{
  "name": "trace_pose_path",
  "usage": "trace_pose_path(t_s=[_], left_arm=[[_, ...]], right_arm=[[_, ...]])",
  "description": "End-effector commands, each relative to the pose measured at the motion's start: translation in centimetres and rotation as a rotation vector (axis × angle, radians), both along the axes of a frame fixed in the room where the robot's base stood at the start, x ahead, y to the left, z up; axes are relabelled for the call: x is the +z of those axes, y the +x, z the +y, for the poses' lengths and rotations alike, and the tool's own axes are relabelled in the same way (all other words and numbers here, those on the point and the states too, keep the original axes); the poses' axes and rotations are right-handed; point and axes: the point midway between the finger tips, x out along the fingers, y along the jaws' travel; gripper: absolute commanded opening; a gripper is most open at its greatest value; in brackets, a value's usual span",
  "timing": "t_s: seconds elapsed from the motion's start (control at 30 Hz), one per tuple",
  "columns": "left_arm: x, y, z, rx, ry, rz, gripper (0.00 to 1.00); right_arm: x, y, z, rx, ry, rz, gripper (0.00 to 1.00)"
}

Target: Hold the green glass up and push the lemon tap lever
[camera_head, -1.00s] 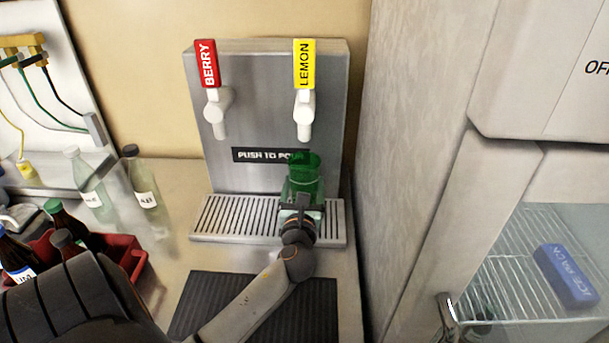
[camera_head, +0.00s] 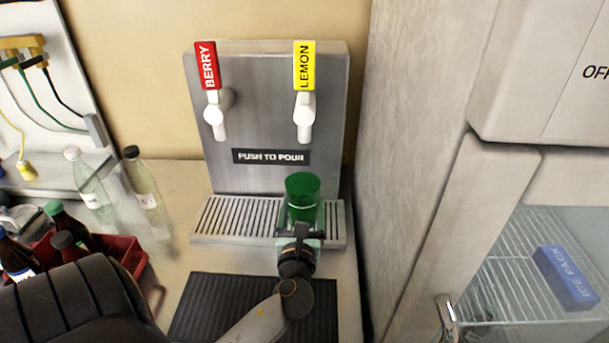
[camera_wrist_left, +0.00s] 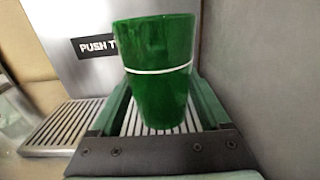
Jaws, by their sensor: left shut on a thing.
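The green glass (camera_head: 303,192) is upright over the right part of the drip tray, below and in front of the lemon tap. My left gripper (camera_head: 300,222) is shut on the green glass; in the left wrist view the glass (camera_wrist_left: 160,90) stands between the two fingers (camera_wrist_left: 160,115). The yellow lemon tap lever (camera_head: 304,66) stands upright above its white spout (camera_head: 304,115). The glass rim is below the spout with a gap between them. My right gripper is not in view.
The red berry lever (camera_head: 207,66) is left of the lemon one. The slotted drip tray (camera_head: 225,220) and a dark mat (camera_head: 235,300) lie in front. Clear bottles (camera_head: 145,185) and a red crate (camera_head: 130,262) stand left. A fridge wall (camera_head: 415,130) is close on the right.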

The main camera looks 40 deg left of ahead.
Motion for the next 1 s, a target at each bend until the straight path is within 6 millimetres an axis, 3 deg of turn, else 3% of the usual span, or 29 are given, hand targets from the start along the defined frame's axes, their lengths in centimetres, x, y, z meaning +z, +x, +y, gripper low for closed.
trace_pose_path(t_s=[0.8,1.0], left_arm=[[0.0,-5.1,-4.2,0.000,-0.001,0.000,0.11],[0.1,-5.5,-4.6,0.001,-0.002,-0.001,0.11]], right_arm=[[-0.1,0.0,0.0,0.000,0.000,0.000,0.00],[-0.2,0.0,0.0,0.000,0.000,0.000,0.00]])
